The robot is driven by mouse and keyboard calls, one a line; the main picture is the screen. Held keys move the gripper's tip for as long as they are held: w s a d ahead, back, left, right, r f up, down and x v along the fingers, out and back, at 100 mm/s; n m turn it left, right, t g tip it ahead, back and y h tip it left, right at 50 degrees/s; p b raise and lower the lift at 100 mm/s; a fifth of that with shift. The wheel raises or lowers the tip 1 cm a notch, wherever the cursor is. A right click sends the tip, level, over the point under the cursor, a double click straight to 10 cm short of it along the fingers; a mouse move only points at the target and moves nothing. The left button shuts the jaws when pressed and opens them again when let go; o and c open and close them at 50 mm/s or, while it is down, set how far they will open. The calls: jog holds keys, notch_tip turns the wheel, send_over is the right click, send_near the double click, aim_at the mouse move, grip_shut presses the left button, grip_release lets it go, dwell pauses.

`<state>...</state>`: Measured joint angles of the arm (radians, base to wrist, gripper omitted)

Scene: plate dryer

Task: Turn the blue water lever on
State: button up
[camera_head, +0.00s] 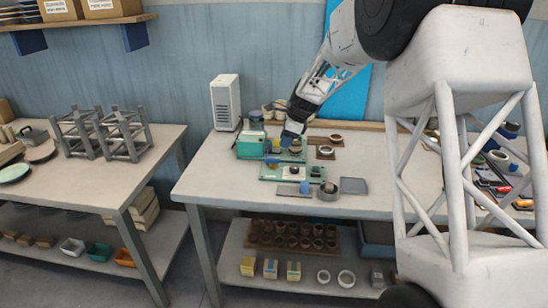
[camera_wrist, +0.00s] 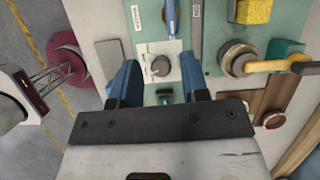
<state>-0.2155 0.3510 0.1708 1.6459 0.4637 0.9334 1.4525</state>
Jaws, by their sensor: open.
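In the wrist view, a blue lever handle (camera_wrist: 170,18) shows at the top edge, ahead of my gripper; its far end is cut off by the frame. Its pivot seems to be at or near a grey round knob (camera_wrist: 160,66) on a white plate, but I cannot tell how they join. My gripper (camera_wrist: 158,72) has its two blue fingers apart, one on each side of the knob, with nothing held. In the head view, my gripper (camera_head: 293,132) hangs over the back of the workbench, above a green panel (camera_head: 290,155); its fingertips partly hide what lies below.
A yellow lever (camera_wrist: 280,66) on a round metal valve (camera_wrist: 237,60) stands right of the fingers. A second green panel (camera_head: 270,173) lies nearer the bench front. A white box (camera_head: 225,101) stands behind left. A grey tray (camera_head: 353,186) lies at the front right.

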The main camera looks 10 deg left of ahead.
aim_at(273, 158)
jog(key=shift+w+a+f+m, duration=0.4)
jog(key=shift+w+a+f, duration=0.35)
jog(key=shift+w+f, duration=0.15)
jog(key=shift+x, duration=3.9)
jog(key=shift+c, duration=0.3)
grip_shut()
